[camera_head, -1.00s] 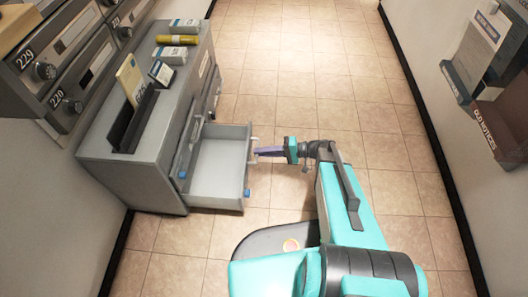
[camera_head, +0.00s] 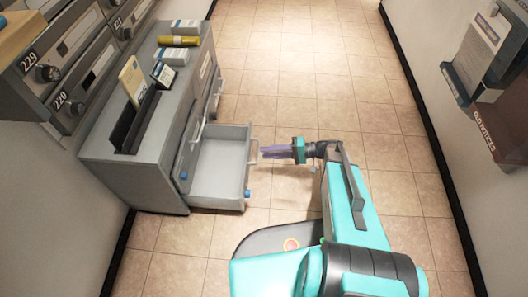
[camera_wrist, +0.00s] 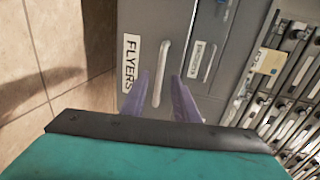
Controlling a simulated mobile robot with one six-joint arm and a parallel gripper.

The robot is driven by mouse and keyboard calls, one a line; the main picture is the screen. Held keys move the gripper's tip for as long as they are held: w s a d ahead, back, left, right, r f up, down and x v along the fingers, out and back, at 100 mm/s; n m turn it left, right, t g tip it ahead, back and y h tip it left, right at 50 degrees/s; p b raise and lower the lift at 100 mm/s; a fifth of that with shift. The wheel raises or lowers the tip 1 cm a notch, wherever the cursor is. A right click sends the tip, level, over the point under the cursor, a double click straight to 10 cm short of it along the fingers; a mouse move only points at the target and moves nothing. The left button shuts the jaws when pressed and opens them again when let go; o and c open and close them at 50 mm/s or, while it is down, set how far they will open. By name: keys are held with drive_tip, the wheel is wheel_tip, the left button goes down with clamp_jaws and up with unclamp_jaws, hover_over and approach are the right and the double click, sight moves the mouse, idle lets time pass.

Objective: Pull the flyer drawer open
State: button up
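The flyer drawer (camera_head: 222,168) stands pulled out of the grey cabinet (camera_head: 128,180) in the head view, and its empty inside shows. In the wrist view its front (camera_wrist: 148,22) bears a FLYERS label (camera_wrist: 131,62) and a pale bar handle (camera_wrist: 164,62). My gripper (camera_head: 264,153) is just right of the drawer front in the head view. In the wrist view its two purple fingers (camera_wrist: 160,76) are apart, one on each side of the handle's lower part. Nothing is gripped between them, and a small gap to the drawer front shows in the head view.
A file holder (camera_head: 133,122) and several small boxes, including a white one (camera_head: 171,56), are on the cabinet top. Mailboxes (camera_head: 70,60) line the left wall. A wall rack (camera_head: 480,75) hangs at the right. The tiled floor (camera_head: 300,75) beyond is clear.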

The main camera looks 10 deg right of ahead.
drive_tip(key=p+v, duration=0.3)
drive_tip(key=v, duration=0.7)
drive_tip(key=shift+s+d, duration=0.15)
drive_tip(key=shift+d, duration=0.15)
drive_tip(key=s+a+r+n+g+p, duration=0.2)
drive_tip(key=s+a+r+g+p, duration=0.1)
drive_tip(key=a+r+p, duration=0.7)
drive_tip(key=s+a+r+n+g+h+p, duration=0.25)
drive_tip(key=s+a+r+g+p, duration=0.25)
drive_tip(key=s+a+p, duration=0.5)
drive_tip(key=s+d+r+g+h+p, duration=0.1)
drive_tip(key=s+d+r+h+p, duration=0.1)
drive_tip(key=s+d+h+p, duration=0.3)
drive_tip(key=s+r+g+h+p, duration=0.1)
drive_tip(key=s+h+p, duration=0.1)
drive_tip(key=s+p, duration=0.55)
drive_tip(key=s+d+f+m+t+h, duration=0.1)
drive_tip(key=d+h, duration=0.4)
drive_tip(key=d, duration=0.5)
drive_tip(key=shift+f+m+h, duration=0.3)
drive_tip(key=shift+m+h, duration=0.05)
drive_tip(key=shift+m, duration=0.1)
